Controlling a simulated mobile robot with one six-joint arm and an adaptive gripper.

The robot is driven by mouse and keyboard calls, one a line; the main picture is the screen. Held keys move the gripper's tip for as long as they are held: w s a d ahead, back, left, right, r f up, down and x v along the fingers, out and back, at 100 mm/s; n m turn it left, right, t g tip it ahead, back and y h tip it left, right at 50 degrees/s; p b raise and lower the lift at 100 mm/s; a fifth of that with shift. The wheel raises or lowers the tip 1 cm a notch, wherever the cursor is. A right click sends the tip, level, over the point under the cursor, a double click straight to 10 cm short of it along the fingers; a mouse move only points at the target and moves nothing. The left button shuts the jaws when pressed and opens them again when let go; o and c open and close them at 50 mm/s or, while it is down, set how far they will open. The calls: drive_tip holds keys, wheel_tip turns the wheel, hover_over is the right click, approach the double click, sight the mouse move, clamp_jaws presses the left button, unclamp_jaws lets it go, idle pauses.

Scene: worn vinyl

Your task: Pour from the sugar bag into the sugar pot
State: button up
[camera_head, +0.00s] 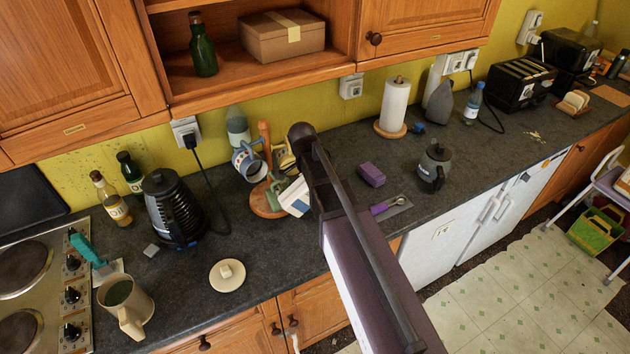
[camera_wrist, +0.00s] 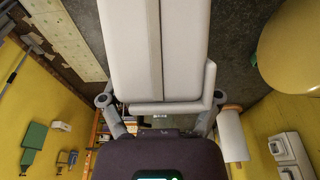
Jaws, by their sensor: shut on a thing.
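My gripper (camera_wrist: 160,104) is shut on a pale, box-shaped bag, which I take to be the sugar bag (camera_wrist: 180,45). Its body fills the top middle of the wrist view, with the fingers at its sides. In the head view the white and blue bag (camera_head: 295,197) shows partly behind my dark wrist, over the counter by the mug tree. A round cream lid with a knob (camera_head: 228,275) lies on the counter to its left. I cannot identify the sugar pot for certain; it may be hidden behind my arm. Nothing is seen flowing from the bag.
A mug tree (camera_head: 265,203) holds a blue-white mug (camera_head: 247,161). A black kettle (camera_head: 172,207), two bottles and a cream mug (camera_head: 122,302) stand left, near the hob (camera_head: 45,285). A purple box (camera_head: 371,174) and a dark lidded pot (camera_head: 434,168) stand right. Cupboards hang above.

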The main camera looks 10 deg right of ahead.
drive_tip(key=shift+d+f, duration=0.1)
drive_tip(key=shift+f, duration=0.15)
drive_tip(key=shift+a+b+x, duration=0.15)
drive_tip(key=shift+b+x, duration=0.75)
drive_tip(key=shift+b, duration=0.15)
drive_tip(key=shift+a+b+x, duration=0.2)
drive_tip(key=shift+b+x, duration=0.7)
drive_tip(key=shift+b, duration=0.15)
drive_tip(key=shift+d+r+y+p, duration=0.2)
drive_tip(key=shift+d+y+p, duration=0.15)
drive_tip(key=shift+y+p, duration=0.2)
drive_tip(key=shift+w+d+r+g+y, duration=0.15)
drive_tip(key=shift+g+y, duration=0.15)
drive_tip(key=shift+y, duration=0.25)
drive_tip(key=shift+d+f+g+y, duration=0.1)
drive_tip(key=shift+g+y, duration=0.2)
drive_tip(key=shift+y, duration=0.2)
